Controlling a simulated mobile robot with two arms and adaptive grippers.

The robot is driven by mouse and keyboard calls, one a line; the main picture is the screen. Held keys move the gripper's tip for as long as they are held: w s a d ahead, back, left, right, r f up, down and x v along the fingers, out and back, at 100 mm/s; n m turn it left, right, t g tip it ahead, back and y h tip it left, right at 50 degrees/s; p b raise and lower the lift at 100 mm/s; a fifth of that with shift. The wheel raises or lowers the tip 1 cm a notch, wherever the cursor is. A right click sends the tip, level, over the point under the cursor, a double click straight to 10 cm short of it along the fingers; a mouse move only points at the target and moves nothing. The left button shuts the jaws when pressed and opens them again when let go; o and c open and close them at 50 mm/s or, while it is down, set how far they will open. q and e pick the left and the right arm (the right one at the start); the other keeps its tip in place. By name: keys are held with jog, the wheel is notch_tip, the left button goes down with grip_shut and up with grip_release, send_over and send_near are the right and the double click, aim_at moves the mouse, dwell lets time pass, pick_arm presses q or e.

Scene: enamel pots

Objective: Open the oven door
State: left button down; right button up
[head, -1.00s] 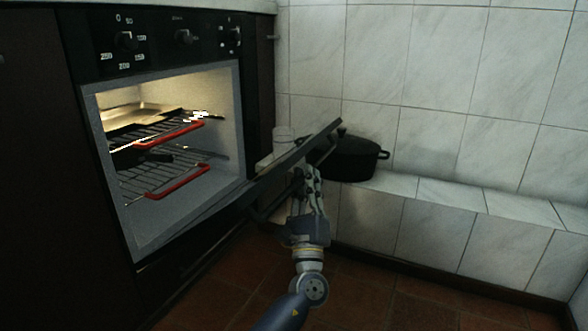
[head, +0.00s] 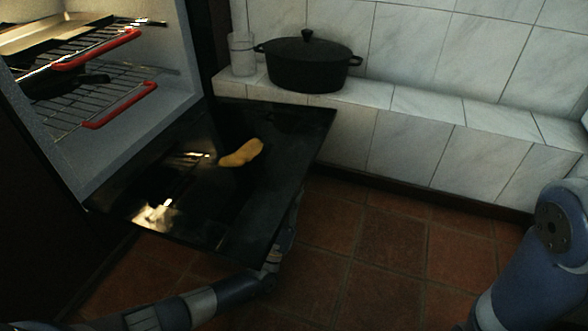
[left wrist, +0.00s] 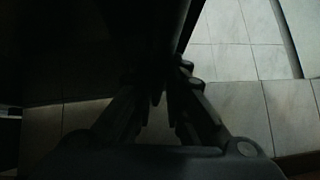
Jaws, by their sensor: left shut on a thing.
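The oven door (head: 215,190) is folded down to about level, its dark glass inner face turned up. The oven (head: 140,70) is open, with its lit racks showing. My left gripper (head: 290,222) is at the door's outer edge, mostly hidden below and behind it. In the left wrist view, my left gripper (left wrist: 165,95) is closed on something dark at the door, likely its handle. That view is too dark to show the grasp clearly. My right gripper is out of view; only a blue link of my right arm shows at the right.
A tan, lumpy thing (head: 241,153) shows on the door glass. A black lidded pot (head: 308,66) and a clear glass (head: 242,55) stand on the tiled ledge (head: 415,103) behind. Red-edged racks (head: 120,105) are inside the oven. The tiled floor (head: 390,250) is clear.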

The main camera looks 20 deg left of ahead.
pick_arm(q)
jog(key=c, duration=1.6)
grip_release()
jog(key=shift+w, duration=0.1)
jog(key=shift+f, duration=0.15)
jog(key=s+a, duration=0.2)
jog(key=s, duration=1)
jog(key=shift+s+a+f, duration=0.2)
jog(key=shift+s+f, duration=0.05)
jog(key=shift+s, duration=0.1)
